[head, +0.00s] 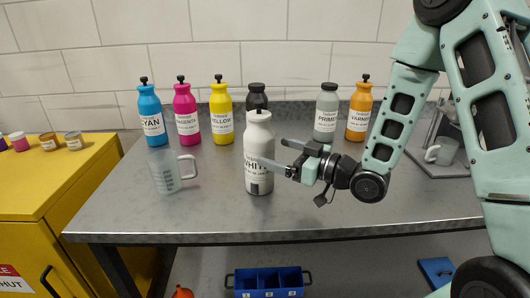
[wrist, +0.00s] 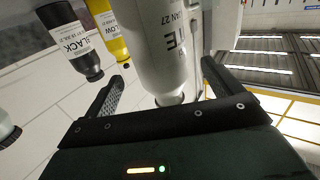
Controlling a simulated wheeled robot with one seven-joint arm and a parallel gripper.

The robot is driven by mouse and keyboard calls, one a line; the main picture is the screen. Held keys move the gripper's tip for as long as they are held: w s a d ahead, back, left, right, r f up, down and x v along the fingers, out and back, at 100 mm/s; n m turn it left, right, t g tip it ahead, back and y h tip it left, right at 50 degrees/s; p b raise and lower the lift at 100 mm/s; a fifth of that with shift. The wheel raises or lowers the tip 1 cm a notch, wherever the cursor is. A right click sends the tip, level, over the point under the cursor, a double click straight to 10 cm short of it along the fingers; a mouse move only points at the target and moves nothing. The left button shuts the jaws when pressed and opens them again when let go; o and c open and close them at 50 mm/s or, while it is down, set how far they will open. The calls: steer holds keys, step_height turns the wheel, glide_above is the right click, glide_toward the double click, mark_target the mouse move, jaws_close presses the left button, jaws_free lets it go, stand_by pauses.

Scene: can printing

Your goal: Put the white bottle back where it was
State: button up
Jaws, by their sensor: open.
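The white bottle (head: 258,150) stands upright on the grey metal table, in front of the black bottle. Its label is partly covered by one of my fingers. My gripper (head: 280,157) is open, at the bottle's right side, its fingers pointing left toward it. In the wrist view the white bottle (wrist: 168,50) lies beyond and between the two open fingers of my gripper (wrist: 160,92). I cannot tell whether a finger touches it.
Cyan (head: 151,116), magenta (head: 186,112), yellow (head: 221,112) and black (head: 257,97) bottles stand along the back. Primer (head: 326,113) and varnish (head: 359,112) bottles stand further right. A clear measuring jug (head: 167,174) is left of the white bottle. The front right tabletop is clear.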

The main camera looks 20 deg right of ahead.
steer(key=shift+p+v, duration=3)
steer(key=shift+p, duration=0.85)
